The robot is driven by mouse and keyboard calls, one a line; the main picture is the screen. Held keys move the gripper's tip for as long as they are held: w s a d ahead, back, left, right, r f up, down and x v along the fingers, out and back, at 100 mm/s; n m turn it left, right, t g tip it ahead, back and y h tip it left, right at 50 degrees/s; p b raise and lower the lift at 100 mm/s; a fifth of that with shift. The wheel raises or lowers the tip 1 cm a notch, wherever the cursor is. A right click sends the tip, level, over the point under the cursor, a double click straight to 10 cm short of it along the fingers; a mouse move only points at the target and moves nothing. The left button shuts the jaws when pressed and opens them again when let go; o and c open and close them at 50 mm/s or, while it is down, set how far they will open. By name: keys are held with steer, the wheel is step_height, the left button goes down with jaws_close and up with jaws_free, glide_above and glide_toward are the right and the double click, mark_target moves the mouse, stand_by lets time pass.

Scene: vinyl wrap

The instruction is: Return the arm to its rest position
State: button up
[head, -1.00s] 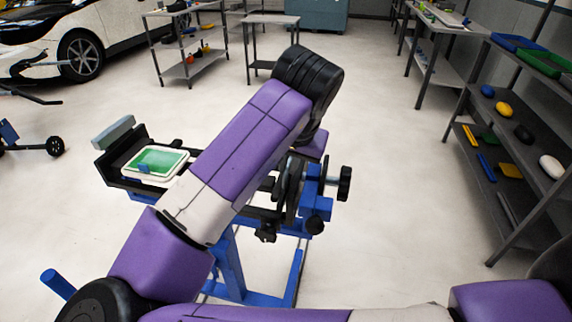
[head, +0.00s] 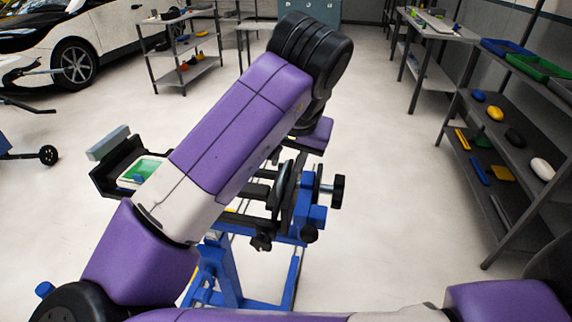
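My purple, white and black arm (head: 235,120) fills the middle of the head view, bent at a black joint at its upper end. Its far end goes down behind that joint, and my gripper is hidden from view. A blue stand (head: 215,275) with black clamps and knobs stands behind and below the arm. A black holder on its left side carries a white tray with a green inside (head: 145,171) and a small blue piece in it. The arm covers part of the stand and the tray's right side.
Grey shelves (head: 515,160) with sponges and blue and green bins stand at the right. A small shelf rack (head: 185,45) and a white car (head: 100,40) are at the back left. A wheeled blue item (head: 20,150) is at the left edge. Open floor lies between.

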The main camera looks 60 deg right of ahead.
steer(key=shift+s+a+r, duration=0.2)
steer(key=shift+r, duration=0.35)
